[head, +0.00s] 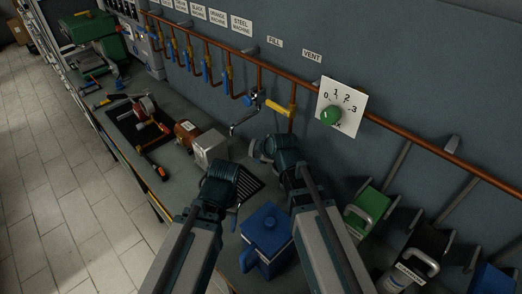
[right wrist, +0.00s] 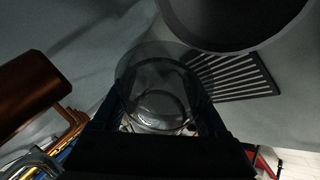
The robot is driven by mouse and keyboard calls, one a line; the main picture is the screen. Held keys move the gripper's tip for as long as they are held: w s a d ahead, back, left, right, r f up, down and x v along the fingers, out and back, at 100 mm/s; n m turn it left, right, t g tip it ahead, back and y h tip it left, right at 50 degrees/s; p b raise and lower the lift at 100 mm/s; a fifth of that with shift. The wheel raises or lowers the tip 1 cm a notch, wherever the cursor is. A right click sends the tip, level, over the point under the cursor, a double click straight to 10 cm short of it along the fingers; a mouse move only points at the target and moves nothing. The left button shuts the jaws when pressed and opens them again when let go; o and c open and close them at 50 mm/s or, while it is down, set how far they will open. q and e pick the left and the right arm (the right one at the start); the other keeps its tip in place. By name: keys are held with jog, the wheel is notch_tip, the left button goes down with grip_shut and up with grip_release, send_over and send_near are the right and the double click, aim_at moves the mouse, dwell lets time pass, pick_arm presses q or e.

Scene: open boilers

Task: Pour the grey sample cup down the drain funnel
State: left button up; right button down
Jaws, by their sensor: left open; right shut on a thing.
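My right gripper (head: 268,149) is over the bench near the wall. In the right wrist view it is shut on a see-through greyish cup (right wrist: 155,88), with one finger on each side. The cup's contents are not clear. A large dark round opening with a grey rim (right wrist: 268,46) lies just right of the cup in that picture; it looks like the drain funnel. I cannot tell whether the cup is over it. The funnel is not clear in the head view. My left gripper (head: 222,182) is open beside the slatted grille, its fingertips mostly hidden.
A black slatted grille (head: 250,187) also shows in the right wrist view (right wrist: 232,75). A grey box (head: 209,149) stands left of it, a blue jug (head: 267,228) in front. A tap (head: 258,101) and copper pipes run along the wall. Green and black containers stand at right.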

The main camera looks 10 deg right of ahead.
pick_arm(q)
jog(key=shift+r, duration=0.2)
pick_arm(e)
jog(key=shift+r, duration=0.2)
pick_arm(q)
jog(key=shift+r+p, duration=0.35)
jog(key=shift+p, duration=0.2)
pick_arm(e)
jog(key=shift+r, duration=0.35)
jog(key=shift+s+d, duration=0.1)
jog(key=shift+s, duration=0.1)
jog(key=shift+s+d, duration=0.2)
jog(key=shift+s, duration=0.5)
jog(key=shift+s+d, duration=0.2)
jog(key=shift+s, duration=0.55)
jog(key=shift+s+d, duration=0.2)
jog(key=shift+s, duration=0.5)
pick_arm(q)
jog(key=shift+r+p, duration=0.35)
pick_arm(e)
jog(key=shift+r, duration=0.35)
pick_arm(q)
jog(key=shift+r+p, duration=0.3)
pick_arm(e)
jog(key=shift+r, duration=0.3)
jog(key=shift+s, duration=0.1)
